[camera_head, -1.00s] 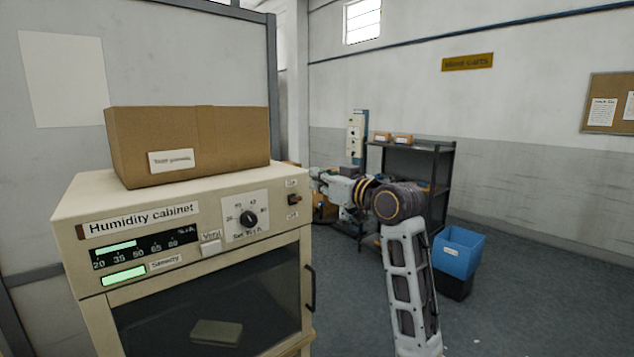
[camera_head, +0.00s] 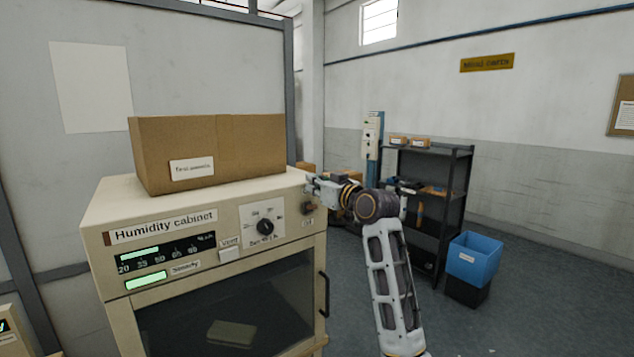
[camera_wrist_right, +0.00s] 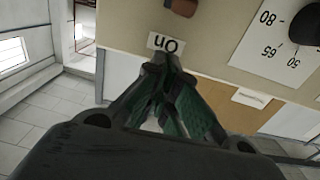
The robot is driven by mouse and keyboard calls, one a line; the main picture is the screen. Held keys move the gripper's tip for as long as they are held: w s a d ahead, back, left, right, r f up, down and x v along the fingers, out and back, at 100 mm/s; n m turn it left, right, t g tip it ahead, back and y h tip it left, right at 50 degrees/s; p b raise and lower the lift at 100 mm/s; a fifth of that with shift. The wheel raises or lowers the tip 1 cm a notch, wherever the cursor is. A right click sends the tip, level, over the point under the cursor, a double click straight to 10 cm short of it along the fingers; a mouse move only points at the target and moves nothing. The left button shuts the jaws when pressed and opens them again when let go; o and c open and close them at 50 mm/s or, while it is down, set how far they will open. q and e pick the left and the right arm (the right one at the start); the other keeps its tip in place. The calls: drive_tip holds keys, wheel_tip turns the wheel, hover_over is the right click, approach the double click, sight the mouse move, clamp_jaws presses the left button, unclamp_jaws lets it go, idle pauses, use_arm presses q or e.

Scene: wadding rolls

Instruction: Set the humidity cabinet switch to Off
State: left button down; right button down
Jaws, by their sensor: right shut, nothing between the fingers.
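The cream humidity cabinet (camera_head: 112,212) stands at the left in the head view. Its small brown switch (camera_head: 308,208) is at the upper right of the front panel, with the Off label (camera_head: 307,223) below it. The switch (camera_wrist_right: 183,7) also shows at the top edge of the upside-down right wrist view, beside the On label (camera_wrist_right: 167,43). My right gripper (camera_head: 311,184) is shut and empty at the panel's upper right corner. In the wrist view its fingertips (camera_wrist_right: 162,60) are by the On label, apart from the switch. Which way the switch is set I cannot tell.
A cardboard box (camera_head: 225,150) sits on the cabinet. The round dial (camera_head: 265,227) is left of the switch, and a door handle (camera_head: 323,295) is below. A dark shelf (camera_head: 455,200) and a blue bin (camera_head: 474,258) stand to the right, with open floor around.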

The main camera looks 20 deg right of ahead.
sight(312, 207)
drive_tip(key=shift+s+d+f, duration=0.1)
drive_tip(key=shift+s+f, duration=0.2)
drive_tip(key=shift+f, duration=0.5)
drive_tip(key=shift+s+d+f, duration=0.1)
drive_tip(key=shift+s+f, duration=0.2)
drive_tip(key=shift+f, duration=0.5)
drive_tip(key=shift+f, duration=0.15)
